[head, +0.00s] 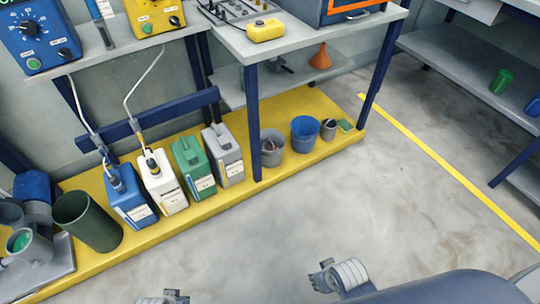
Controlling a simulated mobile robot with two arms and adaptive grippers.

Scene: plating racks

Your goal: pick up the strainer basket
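I cannot make out a strainer basket for certain. A grey bucket-like container (272,148) with something inside stands on the yellow floor platform and could be it. A blue bucket (304,134) and a small grey cup (328,129) stand to its right. My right gripper (318,273) is low in the picture, well in front of the platform, over bare floor. Its fingers look apart and nothing shows between them. My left gripper (164,299) is cut off by the bottom edge, and its fingers are mostly hidden.
Several canisters, including a green one (193,168), and a dark green bin (88,221) line the yellow platform (215,208). A blue table leg (253,124) stands just left of the grey container. A bench (312,38) overhangs the platform. The floor in front (385,210) is clear.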

